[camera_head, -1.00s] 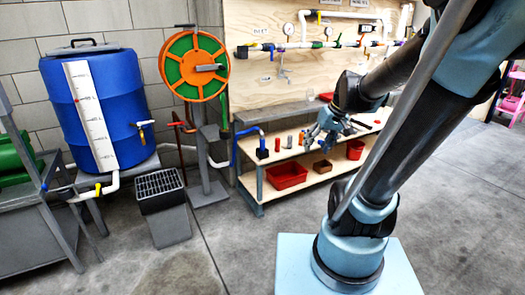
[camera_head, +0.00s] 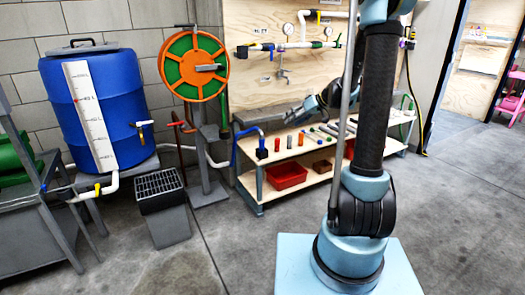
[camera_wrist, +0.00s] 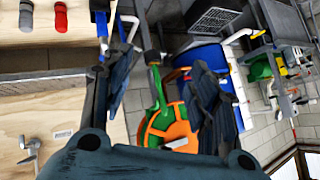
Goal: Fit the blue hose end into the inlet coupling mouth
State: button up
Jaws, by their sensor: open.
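The blue hose (camera_head: 236,155) rises in a short arch at the left end of the workbench. Its end comes down at a dark block (camera_head: 262,153) on the bench top; I cannot tell how it sits there. My gripper (camera_head: 292,115) is above the back of the bench, up and to the right of the hose, apart from it. In the wrist view my gripper (camera_wrist: 165,90) has its two fingers spread wide with nothing held between them. The inlet coupling mouth cannot be made out for certain; the white pipework (camera_head: 300,45) with coloured fittings is on the plywood board.
Small coloured parts and tools lie on the bench top (camera_head: 325,145). A red bin (camera_head: 287,176) is on the lower shelf. The orange and green reel (camera_head: 194,64), blue barrel (camera_head: 118,105) and grated box (camera_head: 160,190) stand left. The floor in front is clear.

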jog(key=w+a+f+n+y, duration=0.2)
jog(key=w+f, duration=0.4)
jog(key=w, duration=0.4)
jog(key=n+t+y, duration=0.3)
jog(key=n+y, duration=0.1)
jog(key=y, duration=0.2)
send_near(262, 142)
jog(key=shift+w+d+f+x, duration=0.15)
jog(key=shift+w+x, duration=0.15)
jog(key=shift+x, duration=1.55)
jog(key=shift+w+d+f+x, duration=0.15)
jog(key=shift+w+x, duration=0.15)
jog(key=shift+x, duration=1.6)
jog(key=shift+w+d+f+x, duration=0.15)
jog(key=shift+w+x, duration=0.15)
jog(key=shift+x, duration=1.55)
jog(key=shift+a, duration=0.15)
jog(key=c, duration=1.3)
